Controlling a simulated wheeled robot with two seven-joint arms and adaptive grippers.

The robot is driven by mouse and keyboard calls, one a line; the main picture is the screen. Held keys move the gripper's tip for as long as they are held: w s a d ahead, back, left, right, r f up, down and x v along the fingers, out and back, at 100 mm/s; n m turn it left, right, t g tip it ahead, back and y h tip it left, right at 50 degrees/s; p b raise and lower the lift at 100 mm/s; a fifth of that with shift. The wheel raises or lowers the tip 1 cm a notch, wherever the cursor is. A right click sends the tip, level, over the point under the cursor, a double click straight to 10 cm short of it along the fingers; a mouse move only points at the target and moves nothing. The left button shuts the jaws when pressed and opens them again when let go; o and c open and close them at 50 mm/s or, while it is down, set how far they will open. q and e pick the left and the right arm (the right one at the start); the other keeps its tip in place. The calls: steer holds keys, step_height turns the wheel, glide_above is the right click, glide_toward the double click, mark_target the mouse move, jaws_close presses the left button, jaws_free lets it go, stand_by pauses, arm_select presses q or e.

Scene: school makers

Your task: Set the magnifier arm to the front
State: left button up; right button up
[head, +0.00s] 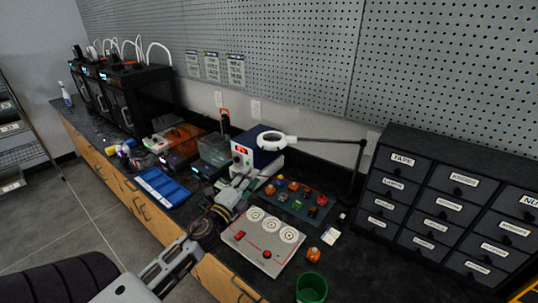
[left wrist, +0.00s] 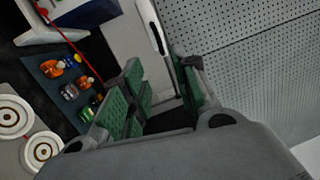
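The magnifier is a white ring head (head: 272,141) on a thin black arm (head: 325,140). The arm runs right to a dark upright post (head: 358,175) beside the drawer cabinet. The ring hangs in front of a blue and white device. My left gripper (head: 236,188) is below and left of the ring in the head view, apart from it. In the left wrist view my left gripper (left wrist: 158,72) is open, with green pads and nothing between them. A white bar with a dark part (left wrist: 151,25) shows beyond the fingertips; I cannot tell whether it is the magnifier. My right gripper is not in view.
A blue-grey mat (head: 271,199) with several small coloured parts lies under the black arm. In front are a panel with three dials (head: 243,236) and a green cup (head: 311,288). A dark drawer cabinet (head: 400,165) stands right; a blue tray (head: 163,187) lies left.

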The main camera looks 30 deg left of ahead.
arm_select(q)
steer(key=w+r+p, duration=0.2)
steer(key=w+p, duration=0.1)
steer(key=w, duration=1)
steer(key=shift+a, duration=0.4)
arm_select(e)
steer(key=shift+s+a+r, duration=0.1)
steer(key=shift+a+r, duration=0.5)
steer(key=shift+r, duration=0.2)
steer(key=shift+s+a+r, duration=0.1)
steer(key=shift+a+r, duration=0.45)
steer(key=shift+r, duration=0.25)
arm_select(q)
steer(key=shift+w+r, duration=0.1)
jaws_close()
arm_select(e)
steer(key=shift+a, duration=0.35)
